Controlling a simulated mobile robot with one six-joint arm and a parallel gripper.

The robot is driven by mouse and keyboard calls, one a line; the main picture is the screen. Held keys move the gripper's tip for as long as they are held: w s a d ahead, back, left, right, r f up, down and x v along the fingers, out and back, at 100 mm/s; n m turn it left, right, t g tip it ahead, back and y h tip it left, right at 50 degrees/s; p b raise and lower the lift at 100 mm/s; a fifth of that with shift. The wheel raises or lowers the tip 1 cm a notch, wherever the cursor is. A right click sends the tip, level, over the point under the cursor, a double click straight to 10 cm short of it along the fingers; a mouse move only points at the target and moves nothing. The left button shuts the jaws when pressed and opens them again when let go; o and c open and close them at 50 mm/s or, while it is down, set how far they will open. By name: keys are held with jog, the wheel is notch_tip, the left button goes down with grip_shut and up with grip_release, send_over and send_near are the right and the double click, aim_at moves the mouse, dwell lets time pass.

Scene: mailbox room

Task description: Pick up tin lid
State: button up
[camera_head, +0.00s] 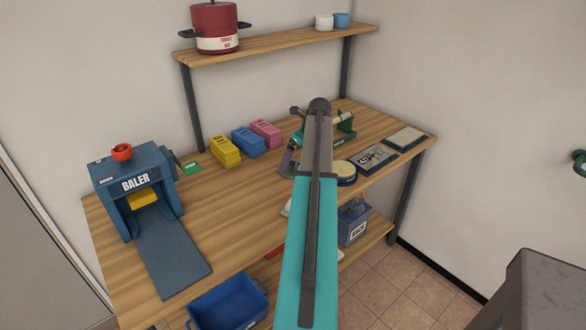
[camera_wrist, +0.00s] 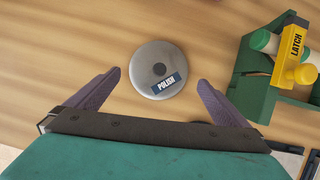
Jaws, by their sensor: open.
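My gripper (camera_wrist: 160,79) is open, with one purple finger to the left of the lid and one to the right. Nothing is held. How high the fingers are above the table is hard to tell. In the head view my arm hides the lid, and only part of my gripper (camera_head: 289,162) shows.
A green fixture with a yellow "LATCH" part (camera_wrist: 291,50) stands close to the right finger. A round cream-topped tin (camera_head: 344,172) and a labelled tray (camera_head: 374,159) are right of my arm. Coloured blocks (camera_head: 248,141) and a blue baler (camera_head: 135,184) stand left.

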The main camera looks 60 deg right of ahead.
aim_at(294, 163)
jog(key=shift+p+x, duration=0.9)
jog(key=shift+x, duration=1.6)
jog(key=shift+s+a, duration=0.1)
jog(key=shift+s, duration=0.05)
jog(key=c, duration=0.7)
jog(key=shift+c, duration=0.2)
jog(key=shift+r+b, duration=1.25)
jog(key=shift+r, duration=3.7)
